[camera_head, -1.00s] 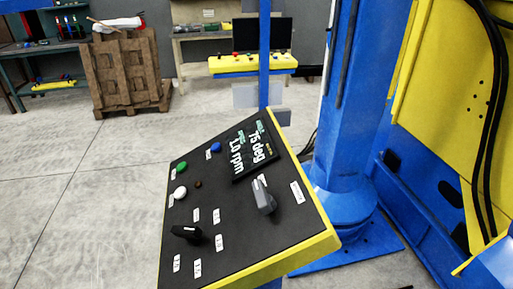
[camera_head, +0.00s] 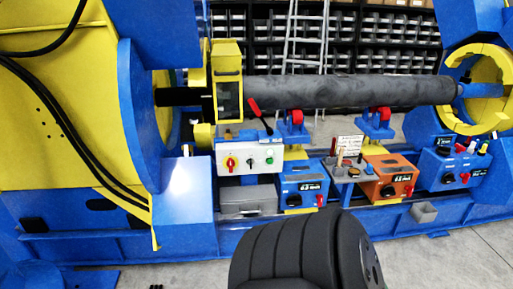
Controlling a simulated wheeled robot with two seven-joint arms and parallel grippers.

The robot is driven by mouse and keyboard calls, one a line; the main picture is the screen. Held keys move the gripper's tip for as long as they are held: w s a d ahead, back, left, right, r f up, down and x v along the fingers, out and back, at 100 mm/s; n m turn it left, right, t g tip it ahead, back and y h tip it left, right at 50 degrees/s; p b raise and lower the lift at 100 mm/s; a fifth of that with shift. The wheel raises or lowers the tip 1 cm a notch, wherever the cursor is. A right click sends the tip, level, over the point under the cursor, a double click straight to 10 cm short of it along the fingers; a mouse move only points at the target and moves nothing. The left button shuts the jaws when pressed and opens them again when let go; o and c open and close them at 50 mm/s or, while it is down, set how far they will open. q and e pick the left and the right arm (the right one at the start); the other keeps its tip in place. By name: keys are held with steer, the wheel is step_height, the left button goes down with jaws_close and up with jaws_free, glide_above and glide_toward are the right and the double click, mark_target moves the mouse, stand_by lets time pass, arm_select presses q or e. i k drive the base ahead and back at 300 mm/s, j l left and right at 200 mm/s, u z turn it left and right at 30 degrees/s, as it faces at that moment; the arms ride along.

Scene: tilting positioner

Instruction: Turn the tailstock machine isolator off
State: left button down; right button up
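A light grey control box (camera_head: 262,158) is mounted on the machine left of centre. It carries a red rotary knob on a yellow plate (camera_head: 231,163), which looks like an isolator switch, plus small red and green buttons. Its setting is too small to tell. A blue box (camera_head: 452,166) with small red and yellow controls stands at the right end, near the yellow ring. I cannot tell which switch is labelled as the tailstock isolator. Neither gripper is in view.
A long dark shaft (camera_head: 350,91) lies across the machine above red-tipped supports. A blue unit (camera_head: 301,186) and an orange unit (camera_head: 392,179) sit on the blue bed. A black ribbed rounded part (camera_head: 285,250) blocks the lower middle. Grey floor shows at lower right.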

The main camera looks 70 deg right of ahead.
mark_target(230, 162)
steer(key=z, duration=1.9)
